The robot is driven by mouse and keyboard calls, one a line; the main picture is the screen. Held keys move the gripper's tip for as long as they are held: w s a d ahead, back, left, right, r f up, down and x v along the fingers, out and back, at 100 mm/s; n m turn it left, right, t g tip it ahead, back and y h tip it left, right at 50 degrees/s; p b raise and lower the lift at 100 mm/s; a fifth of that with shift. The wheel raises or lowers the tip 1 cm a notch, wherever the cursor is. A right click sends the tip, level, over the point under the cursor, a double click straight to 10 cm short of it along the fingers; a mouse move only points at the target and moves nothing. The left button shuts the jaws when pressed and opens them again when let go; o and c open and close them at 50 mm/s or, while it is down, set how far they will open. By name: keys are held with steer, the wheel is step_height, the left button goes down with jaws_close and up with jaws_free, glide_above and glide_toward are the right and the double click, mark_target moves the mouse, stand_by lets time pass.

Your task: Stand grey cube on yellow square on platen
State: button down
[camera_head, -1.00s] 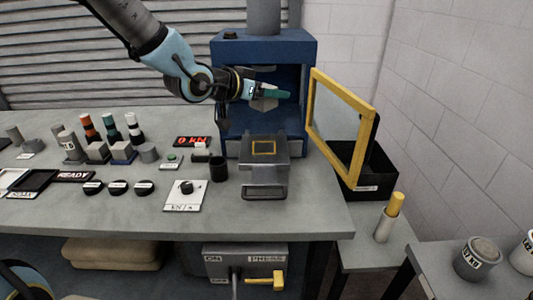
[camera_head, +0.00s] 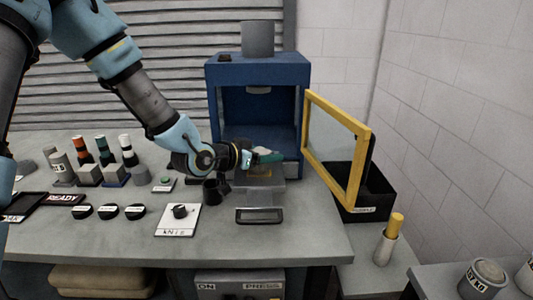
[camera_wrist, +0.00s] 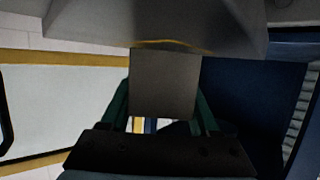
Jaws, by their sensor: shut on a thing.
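My gripper (camera_head: 268,157) is low in front of the blue press, over the grey platen (camera_head: 262,190) on its pulled-out slide. Its teal fingers are shut on the grey cube (camera_wrist: 165,85), which shows between them in the wrist view. In the wrist view, a thin yellow line (camera_wrist: 172,42) lies on the grey surface just beyond the cube's edge. Whether the cube touches the platen I cannot tell.
The blue press (camera_head: 255,75) stands behind, its yellow-framed door (camera_head: 362,165) open to the right. A dark cup (camera_head: 210,191) and a knob panel (camera_head: 178,219) stand left of the platen. Several blocks and cylinders fill the left bench. A black bin (camera_head: 365,208) is at right.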

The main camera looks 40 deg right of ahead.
steer(key=shift+f, duration=0.15)
steer(key=shift+c, duration=0.6)
jaws_free()
steer(key=shift+r, duration=0.25)
steer(key=b+v, duration=0.1)
steer(key=v, duration=1.1)
steer(key=shift+f, duration=0.1)
steer(key=shift+w+a, duration=0.1)
